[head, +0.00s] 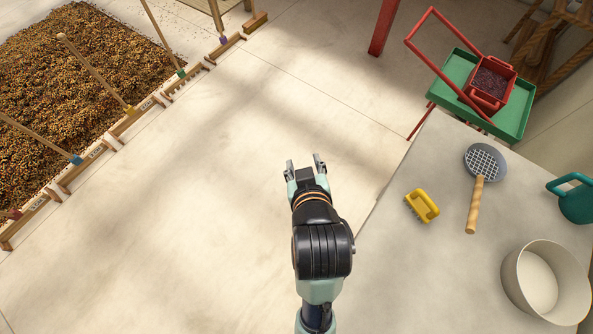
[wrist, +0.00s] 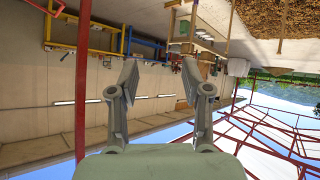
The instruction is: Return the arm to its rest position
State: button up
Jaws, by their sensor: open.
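My gripper (head: 305,163) is in the middle of the head view, at the end of my raised arm, above the pale concrete floor. Its two fingers are apart with nothing between them. In the wrist view my gripper (wrist: 161,80) also shows open and empty. That view is upside down, with the roof frame low in the picture and the floor at the top. My gripper touches nothing that I can see.
At right, a grey table (head: 391,267) holds a yellow brush (head: 424,205), a strainer (head: 484,162), a white bowl (head: 509,285) and a teal can (head: 577,203). A green cart (head: 513,118) bears a red crate (head: 489,98). Rakes line a bean bed (head: 80,70) at left. Floor between is clear.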

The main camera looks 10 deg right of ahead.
jog(key=s+a+r+m+t+y, duration=0.1)
jog(key=s+a+r, duration=0.2)
jog(key=a, duration=0.3)
jog(key=shift+a+r+t, duration=0.25)
jog(key=shift+r+t, duration=0.05)
jog(key=shift+r, duration=0.3)
jog(key=shift+s, duration=0.1)
